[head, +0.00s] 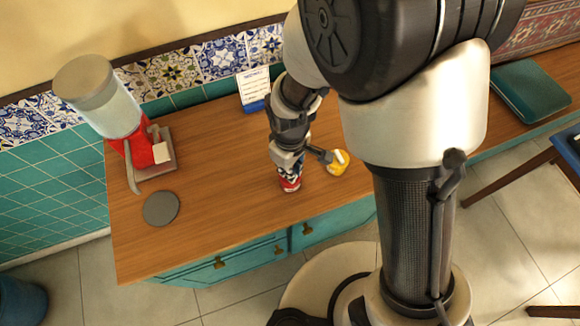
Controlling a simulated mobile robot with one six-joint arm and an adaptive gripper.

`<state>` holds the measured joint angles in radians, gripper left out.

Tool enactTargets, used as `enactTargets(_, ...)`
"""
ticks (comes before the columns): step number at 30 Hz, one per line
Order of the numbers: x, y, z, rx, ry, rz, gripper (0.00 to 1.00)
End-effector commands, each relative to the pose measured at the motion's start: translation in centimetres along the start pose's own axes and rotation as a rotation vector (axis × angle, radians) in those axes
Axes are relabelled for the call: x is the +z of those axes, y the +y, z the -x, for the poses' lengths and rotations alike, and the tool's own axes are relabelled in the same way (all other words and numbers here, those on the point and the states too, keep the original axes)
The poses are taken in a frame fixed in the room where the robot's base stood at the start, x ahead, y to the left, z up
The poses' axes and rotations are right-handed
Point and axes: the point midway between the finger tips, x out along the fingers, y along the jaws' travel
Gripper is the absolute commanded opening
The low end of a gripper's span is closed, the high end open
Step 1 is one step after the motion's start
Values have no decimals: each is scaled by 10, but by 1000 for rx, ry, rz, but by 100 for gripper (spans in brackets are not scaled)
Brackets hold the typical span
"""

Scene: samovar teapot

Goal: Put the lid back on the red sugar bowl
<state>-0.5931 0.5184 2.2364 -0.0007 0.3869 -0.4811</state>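My gripper (308,160) points down over the front middle of the wooden table. One finger reaches out to the right and the other side is at the left, with bare wood showing between them, so it looks open. A small red, white and black item (290,184) is right below its left side; I cannot tell whether they touch, or whether this is the red sugar bowl. A small yellow item (337,167) with a pale part at its top is at the right fingertip. I cannot make out the lid for certain.
A dispenser (110,105) with a red base and clear tank stands at the table's left back. A dark round disc (161,208) lies in front of it. A white card (254,86) stands at the back. A teal case (530,92) lies far right. The table's left middle is clear.

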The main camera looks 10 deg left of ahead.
Motion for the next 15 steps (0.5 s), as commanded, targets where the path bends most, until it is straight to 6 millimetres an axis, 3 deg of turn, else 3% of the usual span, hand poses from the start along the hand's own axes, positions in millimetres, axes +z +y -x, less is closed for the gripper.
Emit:
enactTargets(3,0,0,0,0,0,0,0)
enactTargets(4,0,0,0,0,0,0,12)
enactTargets(15,0,0,0,0,0,0,34)
